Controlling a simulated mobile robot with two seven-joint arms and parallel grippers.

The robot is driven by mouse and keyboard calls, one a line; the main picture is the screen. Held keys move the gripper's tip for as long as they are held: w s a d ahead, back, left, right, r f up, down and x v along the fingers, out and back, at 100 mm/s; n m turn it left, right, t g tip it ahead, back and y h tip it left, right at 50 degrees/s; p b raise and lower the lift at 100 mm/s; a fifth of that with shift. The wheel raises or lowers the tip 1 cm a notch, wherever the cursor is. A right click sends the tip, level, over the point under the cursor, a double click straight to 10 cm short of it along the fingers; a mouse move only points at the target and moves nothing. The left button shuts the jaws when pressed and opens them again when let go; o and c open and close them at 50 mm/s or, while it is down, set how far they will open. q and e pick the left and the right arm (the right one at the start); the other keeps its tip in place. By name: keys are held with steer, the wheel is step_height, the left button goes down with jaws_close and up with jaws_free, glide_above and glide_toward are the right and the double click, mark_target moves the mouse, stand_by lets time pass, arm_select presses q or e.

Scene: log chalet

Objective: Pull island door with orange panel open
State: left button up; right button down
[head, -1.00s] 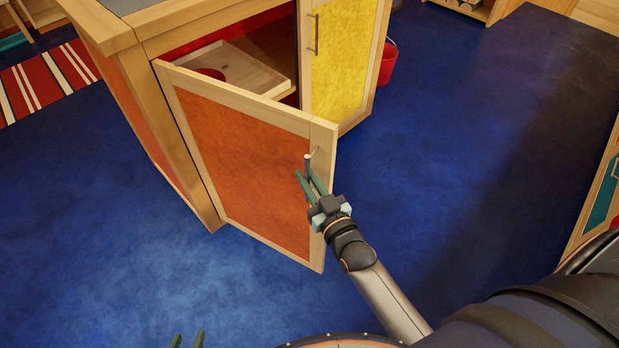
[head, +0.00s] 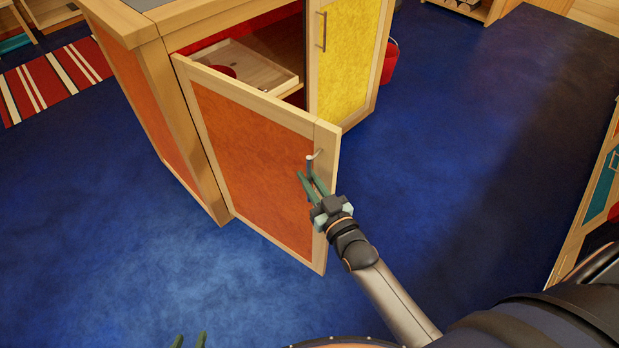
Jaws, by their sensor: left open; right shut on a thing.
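The island door with the orange panel (head: 255,155) stands swung out from the island, its pale wood frame around an orange face. Its metal handle (head: 316,155) is near the free edge. My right gripper (head: 309,178) is shut on the handle, its green fingers around the lower part, which they partly hide. My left gripper (head: 189,342) shows only as two green fingertips at the bottom edge, apart and empty, well below the door.
The island's yellow door (head: 348,55) is right of the opening. Inside is a wooden tray (head: 262,72). A red bucket (head: 390,62) stands behind. A striped rug (head: 55,83) lies at left. Blue floor (head: 450,150) is clear to the right.

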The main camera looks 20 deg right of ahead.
steer(key=shift+r, duration=0.1)
stand_by(0.3)
steer(key=c, duration=0.9)
jaws_free()
steer(key=shift+s, duration=0.15)
steer(key=s, duration=0.8)
steer(key=s+d, duration=0.1)
steer(key=s, duration=0.3)
steer(key=shift+s, duration=0.1)
steer(key=s+f+g+p, duration=0.1)
steer(key=s+f+g, duration=0.1)
steer(key=f+g, duration=0.1)
steer(key=s+a+f+g+p, duration=0.1)
steer(key=s+f+g+p, duration=0.1)
steer(key=s+f+g, duration=0.1)
steer(key=s+a+f+n+g+p, duration=0.1)
steer(key=s+f+g+p, duration=0.1)
steer(key=s+f, duration=0.1)
steer(key=shift+a+f+g+y, duration=0.1)
steer(key=shift+a+g+y, duration=0.05)
steer(key=shift+g+y, duration=0.2)
